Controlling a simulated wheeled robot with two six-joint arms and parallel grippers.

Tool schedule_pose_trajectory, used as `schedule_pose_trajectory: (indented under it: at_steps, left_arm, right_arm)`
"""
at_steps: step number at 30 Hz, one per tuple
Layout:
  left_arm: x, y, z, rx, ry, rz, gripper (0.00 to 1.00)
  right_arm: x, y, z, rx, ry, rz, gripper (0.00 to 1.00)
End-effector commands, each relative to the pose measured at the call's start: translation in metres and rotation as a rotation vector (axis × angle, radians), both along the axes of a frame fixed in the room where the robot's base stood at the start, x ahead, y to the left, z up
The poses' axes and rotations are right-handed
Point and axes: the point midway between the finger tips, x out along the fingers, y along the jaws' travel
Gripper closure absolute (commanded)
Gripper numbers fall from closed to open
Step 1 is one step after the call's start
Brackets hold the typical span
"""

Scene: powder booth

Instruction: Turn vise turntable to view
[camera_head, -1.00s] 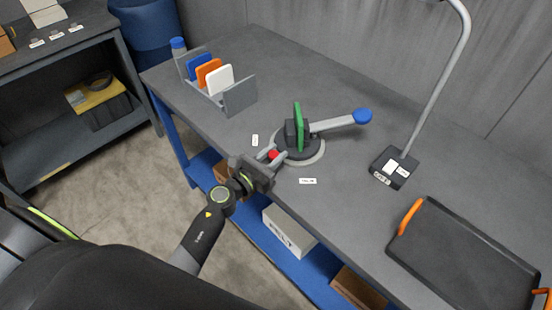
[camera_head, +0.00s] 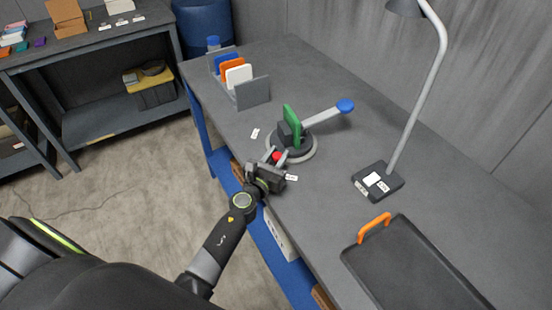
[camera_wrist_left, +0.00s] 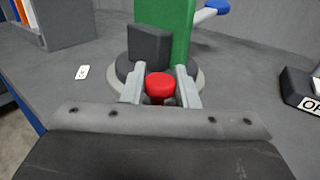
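The vise turntable (camera_head: 314,153) is a round base on the bench with a dark jaw block (camera_wrist_left: 149,48). An upright green plate (camera_head: 293,123) stands against the block. A grey bar with a blue end (camera_head: 345,106) reaches out to the right. A red knob (camera_wrist_left: 160,88) sits on the near side of the base. My left gripper (camera_head: 275,156) is at that knob; in the left wrist view its fingers (camera_wrist_left: 160,86) lie along both sides of it and appear to touch it. My right gripper is not in view.
A rack with blue, orange and white plates (camera_head: 238,75) stands behind left. A lamp (camera_head: 378,181) and a dark tray with an orange handle (camera_head: 374,227) are on the right. Small labels lie near the turntable. Shelving (camera_head: 85,55) is at the far left.

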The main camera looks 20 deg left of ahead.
Motion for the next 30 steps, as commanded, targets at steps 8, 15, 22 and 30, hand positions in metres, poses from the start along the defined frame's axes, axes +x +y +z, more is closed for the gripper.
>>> schedule_pose_trajectory:
  at_steps: [8, 15, 22, 30]
  left_arm:
    - [0.002, -0.016, 0.004, -0.005, -0.009, 0.112, 1.0]
    - [0.003, -0.022, 0.004, -0.002, -0.01, 0.181, 1.0]
    - [0.003, -0.025, 0.005, 0.001, -0.009, 0.212, 1.0]
    - [0.003, -0.026, 0.005, 0.0, -0.008, 0.218, 1.0]
  right_arm:
    - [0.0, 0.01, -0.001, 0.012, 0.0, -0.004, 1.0]
    - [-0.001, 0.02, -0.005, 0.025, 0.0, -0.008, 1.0]
    - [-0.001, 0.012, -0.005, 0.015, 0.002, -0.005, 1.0]
    - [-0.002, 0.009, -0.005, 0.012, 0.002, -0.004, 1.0]
